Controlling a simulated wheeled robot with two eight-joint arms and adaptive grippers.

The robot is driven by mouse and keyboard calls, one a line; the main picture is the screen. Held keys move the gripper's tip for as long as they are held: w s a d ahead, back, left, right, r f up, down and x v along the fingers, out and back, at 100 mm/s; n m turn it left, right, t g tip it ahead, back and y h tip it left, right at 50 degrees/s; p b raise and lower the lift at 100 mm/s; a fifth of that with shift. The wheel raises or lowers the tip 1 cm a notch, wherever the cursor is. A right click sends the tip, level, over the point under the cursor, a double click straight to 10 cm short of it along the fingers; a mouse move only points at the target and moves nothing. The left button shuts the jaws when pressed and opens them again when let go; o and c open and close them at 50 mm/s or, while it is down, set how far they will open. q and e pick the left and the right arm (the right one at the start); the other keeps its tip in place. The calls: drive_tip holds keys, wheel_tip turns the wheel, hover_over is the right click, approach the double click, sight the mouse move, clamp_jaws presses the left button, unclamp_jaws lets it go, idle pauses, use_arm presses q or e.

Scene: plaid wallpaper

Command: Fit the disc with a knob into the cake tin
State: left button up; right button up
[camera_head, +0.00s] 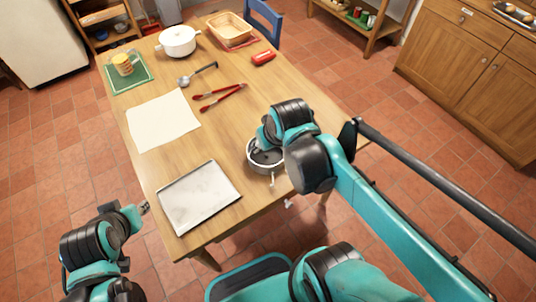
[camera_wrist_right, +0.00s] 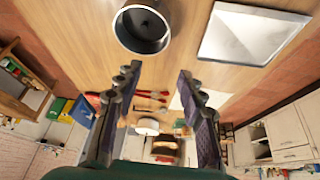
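The cake tin (camera_head: 251,165) is a round metal tin near the right front edge of the table, partly hidden by my right arm in the head view. It also shows in the right wrist view (camera_wrist_right: 120,35), upright and seen from above. A dark round surface with a small spot in its middle (camera_wrist_right: 146,24) shows inside; I cannot tell whether this is the knobbed disc or the tin's floor. My right gripper (camera_wrist_right: 160,72) is open, nothing between its fingers, apart from the tin in the picture. My left gripper (camera_head: 144,208) is off the table's left front edge; its fingers are too small to judge.
A flat metal tray (camera_head: 199,195) lies left of the tin. Behind it are a white sheet (camera_head: 160,118), red tongs (camera_head: 220,97), a ladle (camera_head: 197,75), a red object (camera_head: 263,57), a white pot (camera_head: 178,41), a basket (camera_head: 230,28) and a mug (camera_head: 123,64).

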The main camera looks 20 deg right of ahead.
drive_tip(key=shift+t, duration=0.9)
drive_tip(key=shift+s+a+r, duration=0.1)
drive_tip(key=shift+s+a, duration=0.2)
drive_tip(key=shift+s, duration=0.45)
drive_tip(key=shift+s+a+f, duration=0.1)
drive_tip(key=shift+s+a, duration=0.15)
drive_tip(key=shift+s, duration=0.45)
drive_tip(key=shift+s+a+r, duration=0.1)
drive_tip(key=shift+s+a, duration=0.2)
drive_tip(key=shift+s, duration=0.45)
